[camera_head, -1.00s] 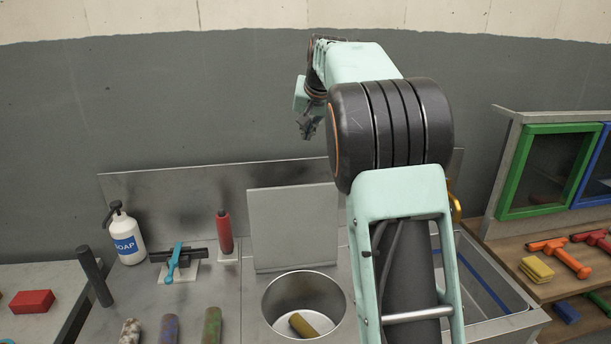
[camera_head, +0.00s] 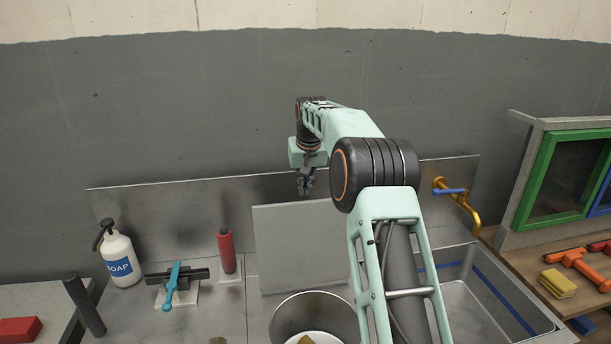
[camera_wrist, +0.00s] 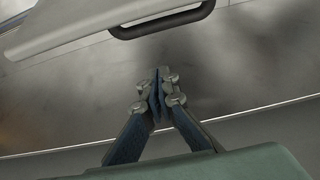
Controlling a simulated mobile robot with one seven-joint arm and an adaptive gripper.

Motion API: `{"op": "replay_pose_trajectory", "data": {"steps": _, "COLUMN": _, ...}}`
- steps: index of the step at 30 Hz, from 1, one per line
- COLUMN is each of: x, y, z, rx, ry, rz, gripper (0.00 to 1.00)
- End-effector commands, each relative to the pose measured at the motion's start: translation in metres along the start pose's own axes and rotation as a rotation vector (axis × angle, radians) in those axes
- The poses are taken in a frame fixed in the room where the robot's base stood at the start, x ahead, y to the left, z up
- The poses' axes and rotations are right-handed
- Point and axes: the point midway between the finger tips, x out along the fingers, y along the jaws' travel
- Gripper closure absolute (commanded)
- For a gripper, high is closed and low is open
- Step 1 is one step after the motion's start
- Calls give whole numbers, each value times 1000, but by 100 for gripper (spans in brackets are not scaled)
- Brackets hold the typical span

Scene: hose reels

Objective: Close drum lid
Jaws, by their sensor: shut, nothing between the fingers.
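The drum (camera_head: 283,322) is a round metal well sunk in the counter, with a tan object (camera_head: 306,341) inside. Its square grey lid (camera_head: 300,245) stands open, upright behind the opening. In the wrist view the lid (camera_wrist: 75,25) shows at the top left, with a dark bar handle (camera_wrist: 165,20) on it. My gripper (camera_head: 305,186) is shut and empty, pointing down above and behind the lid's top edge. In the wrist view its fingertips (camera_wrist: 159,76) meet over the backsplash side, apart from the handle.
A metal backsplash (camera_head: 170,210) runs behind the counter. A soap bottle (camera_head: 119,256), a blue-handled tool (camera_head: 173,286) and a red cylinder (camera_head: 227,250) stand left of the lid. A sink (camera_head: 470,300) with a gold tap (camera_head: 458,196) lies to the right.

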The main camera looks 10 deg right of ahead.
Motion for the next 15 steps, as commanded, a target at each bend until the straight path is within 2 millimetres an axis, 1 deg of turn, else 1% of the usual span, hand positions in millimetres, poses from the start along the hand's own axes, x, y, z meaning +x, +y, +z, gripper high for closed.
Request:
{"op": "replay_pose_trajectory", "data": {"steps": 1, "x": 12, "y": 0, "z": 0, "rx": 0, "ry": -5, "rz": -1, "gripper": 100}}
{"op": "replay_pose_trajectory", "data": {"steps": 3, "x": 22, "y": 0, "z": 1, "rx": 0, "ry": -2, "rz": -1, "gripper": 100}}
{"op": "replay_pose_trajectory", "data": {"steps": 5, "x": 17, "y": 0, "z": 6, "rx": 0, "ry": 2, "rz": 0, "gripper": 100}}
{"op": "replay_pose_trajectory", "data": {"steps": 15, "x": 9, "y": 0, "z": 31, "rx": 0, "ry": 0, "rz": -1, "gripper": 100}}
